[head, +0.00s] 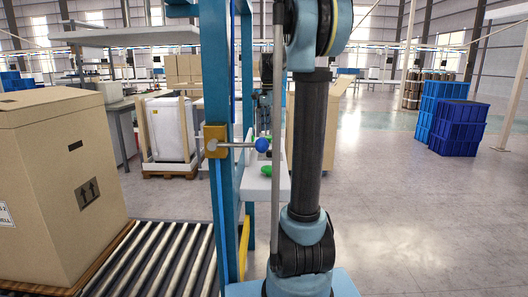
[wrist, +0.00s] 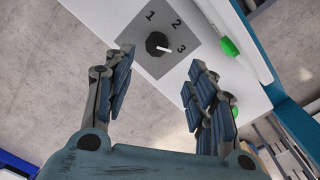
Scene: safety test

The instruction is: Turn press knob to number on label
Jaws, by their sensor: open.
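The black round knob (wrist: 157,44) sits on a grey plate (wrist: 150,20) printed with 1, 2 and 3, on a white panel (wrist: 98,14) in the wrist view. A short white mark on the knob points right, toward the 3. My gripper (wrist: 161,62) is open and empty. Its fingers lie either side of the knob in the picture, apart from it; the gap in depth is hard to judge. In the head view the white panel (head: 256,188) is partly covered by my arm, and I cannot make out the knob or the gripper there.
Green buttons (wrist: 229,47) are on the panel right of the knob. In the head view a blue ball-ended lever (head: 262,145) sticks out from a blue post (head: 222,190). A cardboard box (head: 62,180) with a cut-off white label stands left by rollers (head: 160,262).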

